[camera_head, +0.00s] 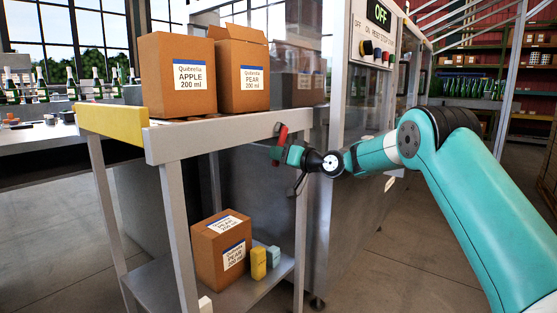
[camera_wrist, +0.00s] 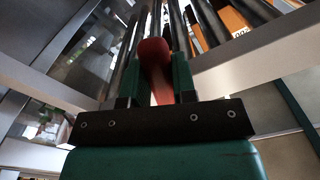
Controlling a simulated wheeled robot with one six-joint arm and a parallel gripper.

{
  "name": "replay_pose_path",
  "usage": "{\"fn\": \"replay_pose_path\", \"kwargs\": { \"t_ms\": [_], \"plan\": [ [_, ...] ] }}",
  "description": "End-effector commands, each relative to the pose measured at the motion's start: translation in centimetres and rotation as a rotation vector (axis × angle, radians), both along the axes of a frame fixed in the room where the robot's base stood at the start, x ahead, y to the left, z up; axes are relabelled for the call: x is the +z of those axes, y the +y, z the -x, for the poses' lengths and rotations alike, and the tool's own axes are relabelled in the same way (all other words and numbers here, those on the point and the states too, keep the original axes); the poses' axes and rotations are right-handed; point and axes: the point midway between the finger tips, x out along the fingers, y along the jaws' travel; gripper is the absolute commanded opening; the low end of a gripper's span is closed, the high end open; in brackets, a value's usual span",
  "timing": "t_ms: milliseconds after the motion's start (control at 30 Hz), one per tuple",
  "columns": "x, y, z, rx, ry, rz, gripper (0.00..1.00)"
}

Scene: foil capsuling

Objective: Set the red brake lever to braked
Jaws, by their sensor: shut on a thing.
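The red brake lever (camera_head: 283,133) is at the right front corner of the grey cart (camera_head: 215,135), beside the machine. In the head view it stands roughly upright with its upper end showing above the jaws. My gripper (camera_head: 279,152) reaches it from the right and is shut on it. In the wrist view the red lever (camera_wrist: 154,62) lies between the two green fingers of my gripper (camera_wrist: 160,75). The lever's lower part and pivot are hidden by the gripper, and no braked marking is readable.
Cardboard boxes labelled APPLE (camera_head: 177,75) and PEAR (camera_head: 240,72) stand on the cart top. Another box (camera_head: 221,252), a yellow object (camera_head: 258,263) and a pale blue one (camera_head: 273,257) are on the lower shelf. The machine (camera_head: 352,120) with an OFF display stands close behind my gripper.

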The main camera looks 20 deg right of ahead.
Motion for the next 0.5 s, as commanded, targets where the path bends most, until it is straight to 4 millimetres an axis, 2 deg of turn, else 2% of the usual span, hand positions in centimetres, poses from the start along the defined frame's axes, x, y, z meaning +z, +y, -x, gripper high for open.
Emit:
{"fn": "replay_pose_path", "kwargs": {
  "t_ms": [467,500],
  "plan": [
    [-0.16,-0.16,-0.09,-0.002,-0.005,0.012,0.00],
    [-0.16,-0.16,-0.09,-0.002,-0.005,0.012,0.30]
  ]
}}
